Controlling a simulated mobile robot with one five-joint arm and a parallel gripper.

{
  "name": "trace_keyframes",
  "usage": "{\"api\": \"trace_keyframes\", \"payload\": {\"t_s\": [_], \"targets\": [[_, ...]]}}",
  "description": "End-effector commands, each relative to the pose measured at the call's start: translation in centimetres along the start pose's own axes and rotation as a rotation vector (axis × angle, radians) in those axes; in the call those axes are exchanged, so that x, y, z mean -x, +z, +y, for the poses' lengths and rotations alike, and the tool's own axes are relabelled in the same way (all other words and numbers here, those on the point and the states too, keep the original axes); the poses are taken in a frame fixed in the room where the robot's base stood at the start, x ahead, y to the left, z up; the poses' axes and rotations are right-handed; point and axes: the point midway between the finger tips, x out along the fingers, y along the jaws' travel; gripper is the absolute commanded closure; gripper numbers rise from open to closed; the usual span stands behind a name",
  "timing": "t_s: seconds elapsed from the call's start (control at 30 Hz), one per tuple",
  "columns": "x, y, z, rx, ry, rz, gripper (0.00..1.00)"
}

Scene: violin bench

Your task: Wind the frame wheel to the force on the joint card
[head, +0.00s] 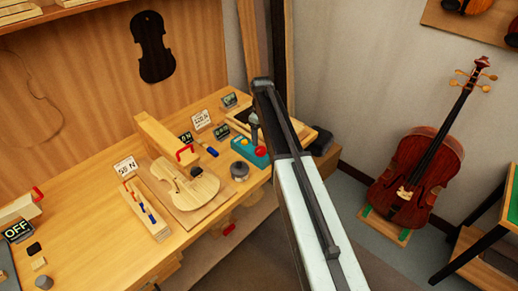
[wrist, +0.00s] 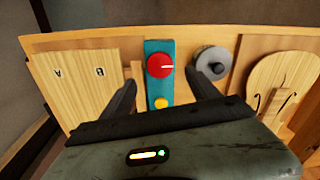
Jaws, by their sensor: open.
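A white card (head: 125,166), which seems to read 55 N, stands at the left of the pale violin plate (head: 185,187). A teal box (wrist: 158,89) carries a red round knob (wrist: 160,65) with a white line pointing right, and a yellow button (wrist: 161,103). The box also shows in the head view (head: 241,146). A grey round knob-like piece (wrist: 211,63) sits to its right in the wrist view. I cannot tell which piece is the frame wheel. My gripper (wrist: 163,82) is open and empty, its fingers on either side of the teal box; contact is unclear.
A wooden beam with a red handle (head: 160,136) stands behind the plate. Small dark displays with green digits, including one beside the beam (head: 185,138), are hard to read. A board marked A and B (wrist: 80,85) lies left of the box. A cello (head: 418,178) stands at right.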

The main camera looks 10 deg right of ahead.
Motion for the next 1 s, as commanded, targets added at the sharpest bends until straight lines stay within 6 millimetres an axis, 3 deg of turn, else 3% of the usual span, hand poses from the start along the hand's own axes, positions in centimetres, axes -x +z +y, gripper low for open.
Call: {"api": "trace_keyframes", "payload": {"t_s": [0.17, 0.53, 0.87, 0.9, 1.0], "targets": [[-1.3, 0.0, -0.1, -0.001, 0.0, 0.0, 0.3], [-7.4, 0.0, -0.1, -0.002, 0.001, 0.001, 0.3], [-7.8, -0.1, -0.2, -0.002, 0.001, 0.001, 0.3], [-7.8, -0.1, -0.2, -0.002, 0.001, 0.001, 0.33], [-7.8, -0.1, -0.2, -0.002, 0.001, 0.001, 0.61]]}}
